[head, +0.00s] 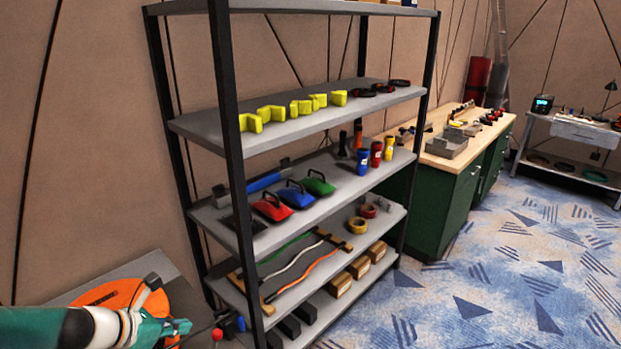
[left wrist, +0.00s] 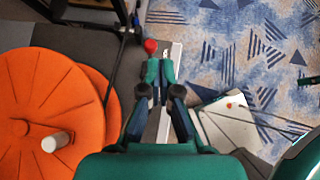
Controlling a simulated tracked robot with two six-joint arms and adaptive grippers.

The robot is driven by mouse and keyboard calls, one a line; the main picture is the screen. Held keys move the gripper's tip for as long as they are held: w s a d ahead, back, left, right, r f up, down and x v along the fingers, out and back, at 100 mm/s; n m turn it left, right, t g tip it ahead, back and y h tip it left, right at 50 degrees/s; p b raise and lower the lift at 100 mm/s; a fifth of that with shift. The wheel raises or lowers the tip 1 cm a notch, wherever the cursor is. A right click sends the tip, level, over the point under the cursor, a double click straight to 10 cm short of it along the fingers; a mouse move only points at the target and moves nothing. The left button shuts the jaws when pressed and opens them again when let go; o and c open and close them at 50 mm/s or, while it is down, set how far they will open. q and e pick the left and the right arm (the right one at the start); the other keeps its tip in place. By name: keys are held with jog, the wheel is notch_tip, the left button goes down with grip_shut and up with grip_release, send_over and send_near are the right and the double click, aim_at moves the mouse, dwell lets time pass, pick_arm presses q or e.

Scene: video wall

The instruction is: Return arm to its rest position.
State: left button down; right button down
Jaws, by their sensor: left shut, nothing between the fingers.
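My left arm comes in from the lower left of the head view, white and teal. Its left gripper (head: 183,329) is at the bottom left, in front of the lower part of the shelf rack. In the left wrist view the two teal fingertips of the left gripper (left wrist: 158,72) lie side by side, shut and empty. My right gripper shows in neither view.
An orange disc (head: 104,292) lies beside the arm at lower left; it also shows in the left wrist view (left wrist: 70,85). A red knob (left wrist: 150,46) is near the fingertips. A grey shelf rack (head: 290,131) holds tools. Patterned floor (head: 500,290) is clear at right.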

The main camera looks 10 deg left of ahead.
pick_arm(q)
jog(key=d+f+m+g+h, duration=0.2)
jog(key=d+f+g, duration=0.1)
jog(key=d+f, duration=0.6)
jog(key=s+d+f+m+g+y, duration=0.1)
jog(key=s+d+f+m+g, duration=0.1)
jog(key=s+d+f+m, duration=0.5)
jog(key=s+d+f+m+g, duration=0.2)
jog(key=s+d+f+m, duration=0.5)
jog(key=m, duration=1.3)
notch_tip(320, 180, down, 4)
jog(key=shift+s+d+r+g+y, duration=0.1)
jog(key=shift+s+d+g+y, duration=0.25)
jog(key=shift+s, duration=0.8)
